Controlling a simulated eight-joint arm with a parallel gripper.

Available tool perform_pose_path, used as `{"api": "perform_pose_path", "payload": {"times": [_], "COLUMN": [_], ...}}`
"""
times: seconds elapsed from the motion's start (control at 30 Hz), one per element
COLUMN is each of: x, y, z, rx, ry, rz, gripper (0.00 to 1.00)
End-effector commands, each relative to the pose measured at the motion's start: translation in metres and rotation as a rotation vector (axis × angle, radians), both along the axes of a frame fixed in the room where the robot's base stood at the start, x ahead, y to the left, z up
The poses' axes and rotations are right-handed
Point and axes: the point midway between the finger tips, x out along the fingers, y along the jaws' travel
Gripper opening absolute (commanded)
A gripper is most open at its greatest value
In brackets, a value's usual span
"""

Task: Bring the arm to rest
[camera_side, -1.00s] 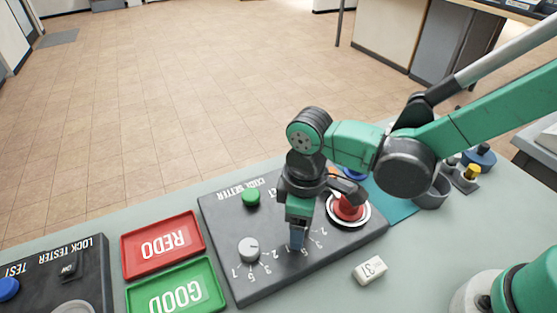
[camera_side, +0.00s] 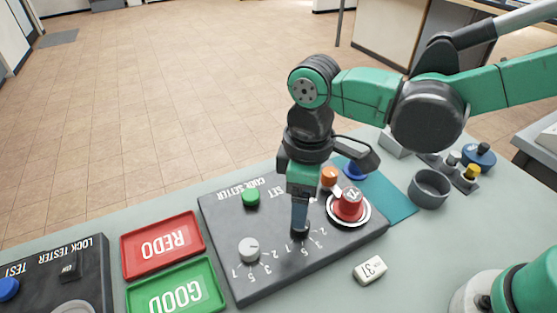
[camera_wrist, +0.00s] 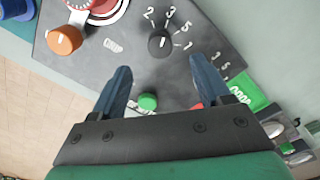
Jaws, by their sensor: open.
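My gripper (camera_side: 300,228) points down over the dark code setter panel (camera_side: 225,210), with its blue fingers apart and nothing between them. In the wrist view, the fingers (camera_wrist: 162,78) stand wide apart. A black knob (camera_wrist: 161,43) with numbers around it lies just beyond the fingertips in that view. In the side view the fingers overlap that knob, so the exact gap is hard to tell. My arm is bent and reaches in from the right.
The panel carries a grey knob (camera_side: 249,249), green button (camera_side: 251,197), orange knob (camera_side: 329,178) and red cylinder (camera_side: 349,206) in a white ring. A red tray (camera_side: 135,266), green tray (camera_side: 212,294), white tag (camera_side: 370,269) and grey cup (camera_side: 430,188) surround it.

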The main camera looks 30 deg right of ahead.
Motion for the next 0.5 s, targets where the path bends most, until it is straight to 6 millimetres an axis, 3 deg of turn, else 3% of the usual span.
{"api": "perform_pose_path", "payload": {"times": [0.17, 0.5], "x": [0.005, 0.006], "y": [-0.021, -0.125], "z": [0.011, 0.045], "rx": [0.033, 0.199], "ry": [-0.054, -0.388], "rz": [-0.097, -0.604], "gripper": [0.7, 0.7]}}
